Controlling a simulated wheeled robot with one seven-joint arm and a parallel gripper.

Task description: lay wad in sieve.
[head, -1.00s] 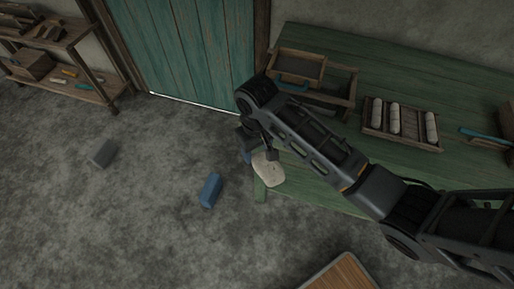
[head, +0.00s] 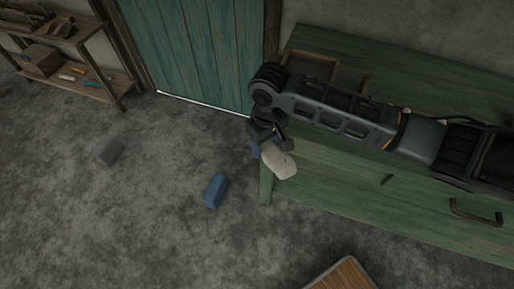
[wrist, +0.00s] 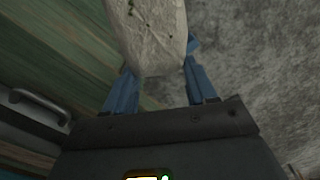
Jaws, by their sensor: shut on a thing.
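The wad, a pale off-white lump with small dark specks (head: 279,162), hangs at the end of my arm beside the left front corner of the green bench. My gripper (head: 266,146) is shut on it. In the wrist view the wad (wrist: 150,35) sits between the two blue fingers of my gripper (wrist: 160,82). A wooden framed box (head: 311,66), perhaps the sieve, lies at the back left of the bench, partly hidden by my arm. I cannot tell whether it has a mesh.
The green bench (head: 350,190) has a dark handle (head: 475,213) on its front. A wooden shelf (head: 85,80) stands at the left. A wood-topped thing (head: 345,275) is at the bottom edge.

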